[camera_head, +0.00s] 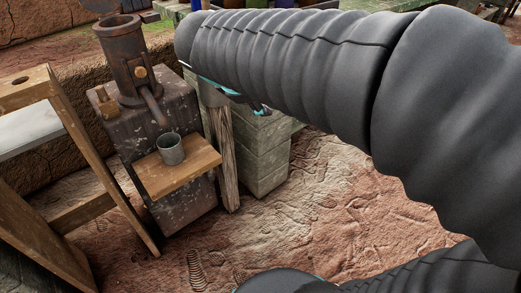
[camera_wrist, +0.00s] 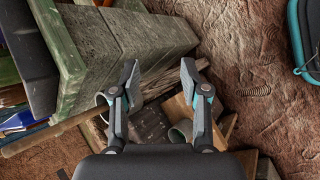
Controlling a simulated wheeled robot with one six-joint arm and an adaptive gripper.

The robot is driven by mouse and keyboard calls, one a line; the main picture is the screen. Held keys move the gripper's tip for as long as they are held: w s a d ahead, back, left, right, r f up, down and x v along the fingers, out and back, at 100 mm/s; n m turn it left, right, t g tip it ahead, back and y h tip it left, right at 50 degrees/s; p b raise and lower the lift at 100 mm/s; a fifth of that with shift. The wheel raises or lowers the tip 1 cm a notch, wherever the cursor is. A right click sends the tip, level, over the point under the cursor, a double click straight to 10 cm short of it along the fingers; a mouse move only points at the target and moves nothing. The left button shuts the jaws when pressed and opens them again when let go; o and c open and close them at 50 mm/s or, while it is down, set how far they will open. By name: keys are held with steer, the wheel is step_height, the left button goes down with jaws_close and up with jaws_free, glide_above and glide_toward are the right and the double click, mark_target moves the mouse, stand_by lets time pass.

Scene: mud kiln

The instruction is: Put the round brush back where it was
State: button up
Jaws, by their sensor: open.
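I cannot make out a round brush for certain in either view. My gripper (camera_wrist: 160,76) is open in the wrist view, with nothing between its fingertips. Beyond the fingers are the pale green blocks and a wooden post. A brown stick (camera_wrist: 50,134) runs in from the left edge toward the left finger; whether it is a brush handle I cannot tell. In the head view my dark arm crosses the upper right and hides the gripper and much of what lies behind it.
A grey metal cup (camera_head: 170,149) stands on a wooden shelf (camera_head: 191,176) under a rusty cast-iron device (camera_head: 126,62). A wooden frame (camera_head: 85,140) stands at left. Pale green blocks (camera_head: 262,165) stand right of the wooden post (camera_head: 226,160). Muddy floor (camera_head: 330,200) is open at right.

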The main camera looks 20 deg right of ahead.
steer(key=s+a+f+m+y, duration=0.4)
steer(key=s+f+m+y, duration=0.2)
steer(key=s+f+m, duration=0.3)
steer(key=s+m, duration=0.3)
steer(key=s, duration=0.1)
steer(key=shift+s+a+m+y, duration=0.15)
steer(key=shift+a+m+y, duration=0.05)
steer(key=shift+m+y, duration=0.1)
stand_by(0.3)
